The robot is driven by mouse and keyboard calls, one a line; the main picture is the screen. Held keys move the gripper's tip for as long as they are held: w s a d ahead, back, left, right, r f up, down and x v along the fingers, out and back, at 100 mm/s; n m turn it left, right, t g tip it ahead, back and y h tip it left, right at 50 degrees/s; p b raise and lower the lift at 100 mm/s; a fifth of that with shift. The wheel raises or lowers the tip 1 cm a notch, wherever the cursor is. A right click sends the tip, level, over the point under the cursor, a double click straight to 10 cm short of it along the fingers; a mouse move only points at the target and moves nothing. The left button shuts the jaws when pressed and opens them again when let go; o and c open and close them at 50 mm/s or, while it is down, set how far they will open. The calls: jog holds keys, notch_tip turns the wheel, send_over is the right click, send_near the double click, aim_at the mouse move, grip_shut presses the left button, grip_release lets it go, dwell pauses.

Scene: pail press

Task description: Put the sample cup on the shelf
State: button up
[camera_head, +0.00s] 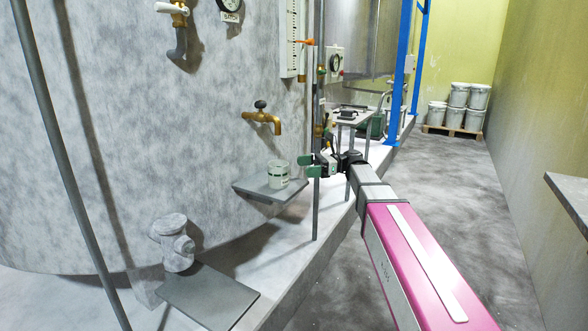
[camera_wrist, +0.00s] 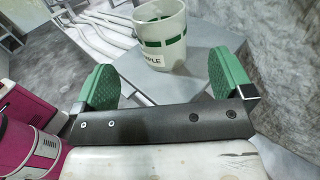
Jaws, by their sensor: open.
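The sample cup (camera_head: 279,173) is white with green bands and stands upright on a small grey plate (camera_head: 255,190) below a brass tap. My gripper (camera_head: 311,166) is open, just right of the cup in the head view. In the wrist view its two green fingers (camera_wrist: 168,72) are spread wide, with the cup ahead of the gap between them and apart from both. A grey shelf (camera_head: 571,203) juts in at the right edge.
The brass tap (camera_head: 263,118) sticks out of the big grey tank (camera_head: 150,110) above the cup. A thin upright pole (camera_head: 317,215) stands by my gripper. A lower grey plate (camera_head: 207,297) lies at front left. Stacked pails (camera_head: 459,107) stand far back; the aisle floor is clear.

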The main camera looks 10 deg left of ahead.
jog(key=s+d+f+n+t+h, duration=0.1)
jog(key=s+d+f+t+h, duration=0.2)
jog(key=f, duration=0.5)
jog(key=s+d+f+n+h, duration=0.15)
jog(key=d+f, duration=0.25)
jog(key=f, duration=0.4)
jog(key=s+d+f+n+t+h, duration=0.2)
jog(key=d+f+h, duration=0.2)
jog(key=f, duration=0.4)
jog(key=s+d+f+n+t+h, duration=0.1)
jog(key=s+d+f+n+h, duration=0.3)
jog(key=d+f, duration=0.2)
jog(key=s+d+f+n+t+h, duration=0.1)
jog(key=s+d+f+n+h, duration=0.3)
jog(key=d, duration=0.5)
jog(key=shift+s+d+f+n, duration=0.3)
jog(key=shift+f+n, duration=0.25)
jog(key=shift+f, duration=0.3)
